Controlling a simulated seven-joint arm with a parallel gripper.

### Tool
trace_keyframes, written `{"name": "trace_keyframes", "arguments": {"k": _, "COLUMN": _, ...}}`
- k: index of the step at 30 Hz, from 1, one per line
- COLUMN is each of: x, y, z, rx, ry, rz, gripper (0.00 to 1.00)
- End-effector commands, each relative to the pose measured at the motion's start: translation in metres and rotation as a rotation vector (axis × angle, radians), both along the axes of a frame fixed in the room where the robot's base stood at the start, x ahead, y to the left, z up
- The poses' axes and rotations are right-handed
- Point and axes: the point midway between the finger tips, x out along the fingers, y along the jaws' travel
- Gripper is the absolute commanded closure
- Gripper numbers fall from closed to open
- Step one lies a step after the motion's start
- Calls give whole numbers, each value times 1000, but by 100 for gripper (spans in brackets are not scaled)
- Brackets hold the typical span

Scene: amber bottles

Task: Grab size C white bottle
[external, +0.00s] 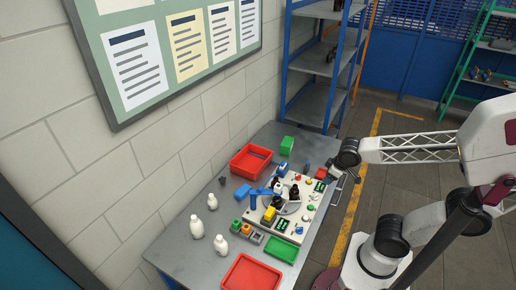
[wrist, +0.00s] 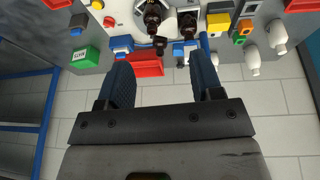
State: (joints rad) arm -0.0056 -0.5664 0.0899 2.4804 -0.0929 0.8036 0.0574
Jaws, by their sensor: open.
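Several white bottles stand upright at the left part of the grey table in the external view: a small one (external: 212,201), one at the left (external: 196,228) and one at the front (external: 222,246). Size letters are not legible. In the wrist view, white bottles show at the upper right, one larger (wrist: 278,37) and one lower (wrist: 252,60). My gripper (wrist: 163,78) is open and empty, its two dark blue fingers spread. In the external view, my gripper is small beside the table's right edge, well away from the white bottles.
A white station with dark bottles (external: 294,190) and a blue arm-like part (external: 255,192) stands mid-table. Red trays (external: 251,161) (external: 250,277) and a green tray (external: 281,248) lie around it. Colored blocks (external: 246,229) stand near the white bottles. The wall is behind.

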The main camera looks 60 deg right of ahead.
Motion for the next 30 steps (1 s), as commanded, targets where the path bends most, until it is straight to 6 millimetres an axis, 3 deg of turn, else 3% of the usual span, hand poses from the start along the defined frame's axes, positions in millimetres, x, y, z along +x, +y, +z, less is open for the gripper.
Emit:
{"name": "trace_keyframes", "arguments": {"k": 14, "x": 161, "y": 10, "z": 11, "rx": -103, "ry": -287, "rz": 114, "gripper": 40}}
{"name": "trace_keyframes", "arguments": {"k": 23, "x": 257, "y": 38, "z": 8, "rx": -109, "ry": -464, "rz": 236, "gripper": 40}}
{"name": "trace_keyframes", "arguments": {"k": 30, "x": 326, "y": 71, "z": -3, "rx": -75, "ry": -592, "rz": 355, "gripper": 40}}
